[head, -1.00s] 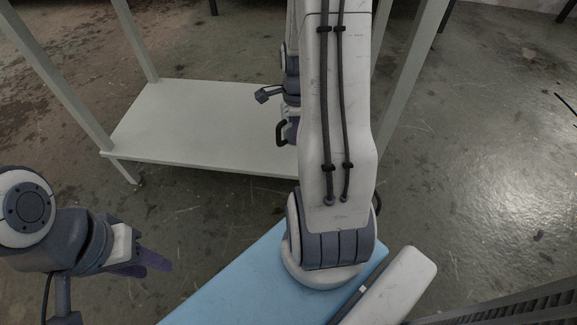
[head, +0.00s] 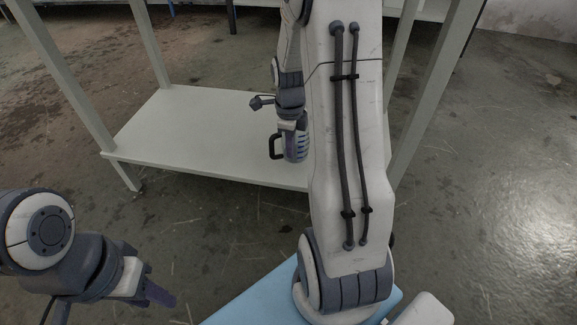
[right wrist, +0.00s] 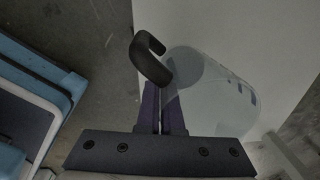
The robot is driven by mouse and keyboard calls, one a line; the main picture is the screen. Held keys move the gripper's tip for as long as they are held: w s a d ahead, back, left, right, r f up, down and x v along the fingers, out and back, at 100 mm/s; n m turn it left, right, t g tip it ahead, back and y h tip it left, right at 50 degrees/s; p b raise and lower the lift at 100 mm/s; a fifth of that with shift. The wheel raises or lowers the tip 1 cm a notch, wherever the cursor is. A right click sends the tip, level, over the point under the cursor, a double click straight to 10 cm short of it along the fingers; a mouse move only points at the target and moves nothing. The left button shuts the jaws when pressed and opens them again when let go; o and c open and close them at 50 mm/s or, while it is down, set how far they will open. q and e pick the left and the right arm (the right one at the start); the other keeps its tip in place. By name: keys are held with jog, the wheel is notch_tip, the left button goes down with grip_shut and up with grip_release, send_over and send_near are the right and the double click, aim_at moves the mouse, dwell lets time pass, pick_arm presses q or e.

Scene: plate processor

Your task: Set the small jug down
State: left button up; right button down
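The small jug (head: 296,147) is clear with a dark handle, seen over the pale lower shelf (head: 165,130) in the head view. In the right wrist view the clear jug body (right wrist: 215,95) lies right of the fingers and its black handle (right wrist: 150,57) is just beyond the fingertips. My right gripper (right wrist: 160,95) has its purple fingers close together, shut on the jug. I cannot tell whether the jug's base touches the shelf. My left gripper (head: 155,290) is away at the lower left, empty; its finger gap is not clear.
The shelf has upright pale legs (head: 70,75) at its corners, and its left part is bare. My right arm hides its right part. Concrete floor (head: 200,225) lies in front of it.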

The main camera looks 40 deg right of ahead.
jog(key=shift+w+a+f, duration=0.2)
jog(key=shift+f, duration=0.2)
notch_tip(320, 180, down, 4)
jog(key=b, duration=0.4)
jog(key=shift+r, duration=0.3)
jog(key=shift+f, duration=0.2)
jog(key=c, duration=1.1)
grip_release()
jog(key=shift+r, duration=0.1)
